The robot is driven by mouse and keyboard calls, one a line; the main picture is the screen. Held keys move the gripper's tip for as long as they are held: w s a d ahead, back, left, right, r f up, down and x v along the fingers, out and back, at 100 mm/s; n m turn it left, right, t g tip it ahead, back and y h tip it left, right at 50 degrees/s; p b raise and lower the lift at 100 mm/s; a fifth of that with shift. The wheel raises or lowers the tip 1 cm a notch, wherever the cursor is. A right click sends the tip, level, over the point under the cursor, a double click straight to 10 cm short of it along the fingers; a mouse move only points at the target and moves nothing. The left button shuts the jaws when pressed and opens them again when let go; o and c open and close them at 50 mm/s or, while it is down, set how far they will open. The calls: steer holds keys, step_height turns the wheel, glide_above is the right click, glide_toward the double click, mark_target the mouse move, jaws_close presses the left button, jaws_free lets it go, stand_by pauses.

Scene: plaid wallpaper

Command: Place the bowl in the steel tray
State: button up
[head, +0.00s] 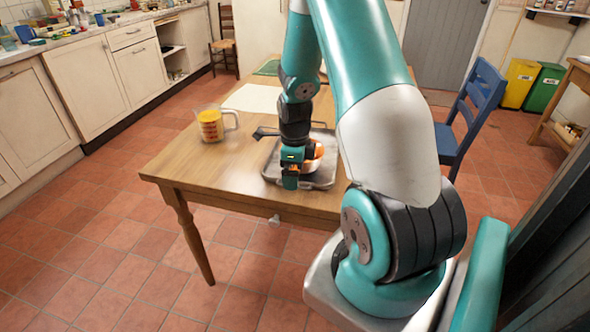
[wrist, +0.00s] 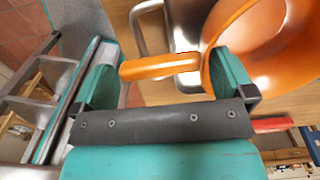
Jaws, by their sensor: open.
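The orange bowl (wrist: 275,60) fills the upper right of the wrist view. An orange bar like a handle (wrist: 160,67) reaches from its side between my fingers. In the head view the bowl (head: 319,151) shows only in part behind my gripper (head: 291,178). My gripper (wrist: 166,68) is open, one finger on each side of the bar; I cannot tell if they touch it. The steel tray (head: 322,182) lies on the table under my gripper, and its shiny rim (wrist: 137,25) shows at the wrist view's top. The bowl appears over the tray; whether it rests there is unclear.
A measuring jug with orange-yellow contents (head: 211,125) stands on the wooden table (head: 190,162), left of the tray. A white sheet (head: 252,98) and a green mat (head: 268,68) lie farther back. A blue chair (head: 470,110) stands at right. The table's left front is clear.

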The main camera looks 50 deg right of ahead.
step_height(320, 180, up, 12)
steer(key=w+a+r+n, duration=0.2)
steer(key=a+r+n, duration=0.1)
steer(key=a+n, duration=0.45)
steer(key=s+a+r+n+t+y, duration=0.15)
steer(key=a+r+n, duration=0.25)
steer(key=a+n, duration=0.75)
steer(key=s+a+r+n+g+y, duration=0.1)
steer(key=s+a+r+n, duration=0.3)
steer(key=s+a+n, duration=1)
steer(key=a+n+y, duration=0.1)
steer(key=a+n, duration=0.1)
steer(key=n, duration=0.3)
steer(key=shift+a+y, duration=0.15)
steer(key=shift+y, duration=0.2)
steer(key=shift+g+p, duration=0.25)
steer(key=shift+p, duration=0.05)
